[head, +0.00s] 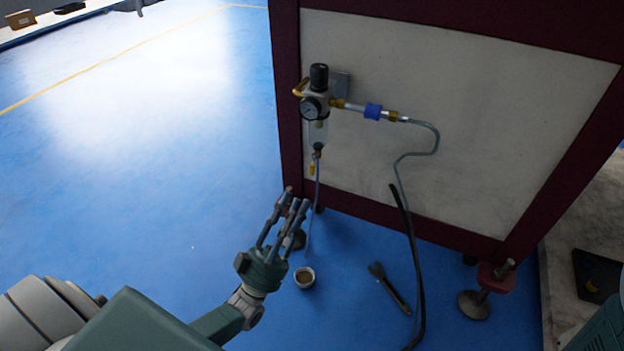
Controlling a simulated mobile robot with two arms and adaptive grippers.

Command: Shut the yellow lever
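The yellow lever (312,168) is small and hangs roughly upright at the bottom of the air regulator (317,105), below its clear bowl. The regulator is mounted on the side of the machine cabinet. My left gripper (291,205) is below and slightly left of the lever in the picture, apart from it. Its fingers point up and are spread, with nothing between them. My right gripper is not in view.
A brass fitting and blue collar (373,111) lead to a grey hose that runs down the cabinet panel (460,110). A small cup (304,277), a wrench-like tool (389,288) and a black cable (418,290) lie on the blue floor. Open floor lies left.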

